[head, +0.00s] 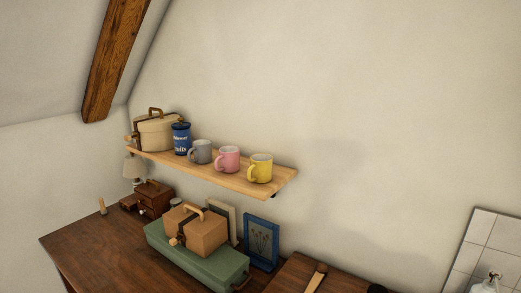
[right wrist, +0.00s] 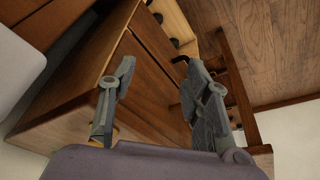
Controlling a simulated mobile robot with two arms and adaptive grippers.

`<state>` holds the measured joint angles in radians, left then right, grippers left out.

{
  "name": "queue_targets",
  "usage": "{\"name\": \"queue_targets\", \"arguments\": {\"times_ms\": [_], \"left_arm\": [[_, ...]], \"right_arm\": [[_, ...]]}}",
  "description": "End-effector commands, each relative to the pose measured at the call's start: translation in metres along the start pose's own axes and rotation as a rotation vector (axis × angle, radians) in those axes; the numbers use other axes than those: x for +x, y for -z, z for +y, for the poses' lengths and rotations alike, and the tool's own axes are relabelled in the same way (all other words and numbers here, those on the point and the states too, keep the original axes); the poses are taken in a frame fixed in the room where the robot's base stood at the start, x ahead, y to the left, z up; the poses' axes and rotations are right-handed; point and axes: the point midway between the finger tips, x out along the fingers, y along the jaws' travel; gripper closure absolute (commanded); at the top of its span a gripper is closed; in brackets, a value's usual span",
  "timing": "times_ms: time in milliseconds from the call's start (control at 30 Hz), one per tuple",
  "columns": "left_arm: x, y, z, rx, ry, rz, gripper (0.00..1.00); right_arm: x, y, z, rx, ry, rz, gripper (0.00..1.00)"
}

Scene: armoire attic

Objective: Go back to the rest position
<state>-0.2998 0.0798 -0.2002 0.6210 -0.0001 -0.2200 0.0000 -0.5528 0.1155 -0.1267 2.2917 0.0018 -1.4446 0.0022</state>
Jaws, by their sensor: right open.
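My right gripper (right wrist: 158,70) shows in the right wrist view with its two grey fingers apart. Nothing is between the fingers. Behind them is a brown wooden piece of furniture (right wrist: 150,50), seen at a tilt; I cannot tell whether the fingers touch it. Neither gripper shows in the head view, and my left gripper is in no view.
A wall shelf (head: 215,178) holds a cream case, a blue tin (head: 181,140) and grey, pink (head: 229,159) and yellow (head: 261,168) mugs. Below, a dark wooden top (head: 85,250) bears a green case (head: 200,262), a tan case (head: 205,232) and a blue frame (head: 262,242).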

Motion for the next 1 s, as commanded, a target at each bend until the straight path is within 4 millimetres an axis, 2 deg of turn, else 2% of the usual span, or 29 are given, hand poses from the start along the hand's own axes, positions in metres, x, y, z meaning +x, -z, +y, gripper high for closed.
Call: {"name": "queue_targets", "arguments": {"times_ms": [33,167,267,400,467,600,667,800,900,1000], "left_arm": [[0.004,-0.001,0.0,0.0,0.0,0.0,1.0],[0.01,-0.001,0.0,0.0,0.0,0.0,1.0],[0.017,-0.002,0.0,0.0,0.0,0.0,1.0],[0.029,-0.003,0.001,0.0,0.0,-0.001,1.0],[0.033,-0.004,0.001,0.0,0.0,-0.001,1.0],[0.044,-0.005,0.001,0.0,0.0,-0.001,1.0],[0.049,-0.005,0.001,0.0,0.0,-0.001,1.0],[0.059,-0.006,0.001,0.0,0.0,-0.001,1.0],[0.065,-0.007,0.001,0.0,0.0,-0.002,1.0],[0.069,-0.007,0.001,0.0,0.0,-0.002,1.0]], "right_arm": [[0.019,-0.004,-0.001,-0.001,0.001,-0.01,0.55],[0.063,-0.014,-0.003,-0.005,0.003,-0.025,0.55],[0.107,-0.029,-0.005,-0.008,0.006,-0.043,0.55],[0.182,-0.064,-0.008,-0.014,0.01,-0.071,0.55],[0.211,-0.083,-0.009,-0.016,0.011,-0.084,0.55],[0.272,-0.134,-0.012,-0.023,0.014,-0.114,0.55],[0.294,-0.158,-0.013,-0.026,0.016,-0.126,0.55],[0.335,-0.218,-0.015,-0.033,0.019,-0.155,0.55],[0.353,-0.256,-0.015,-0.038,0.02,-0.172,0.55],[0.363,-0.285,-0.015,-0.041,0.021,-0.183,0.55]]}}
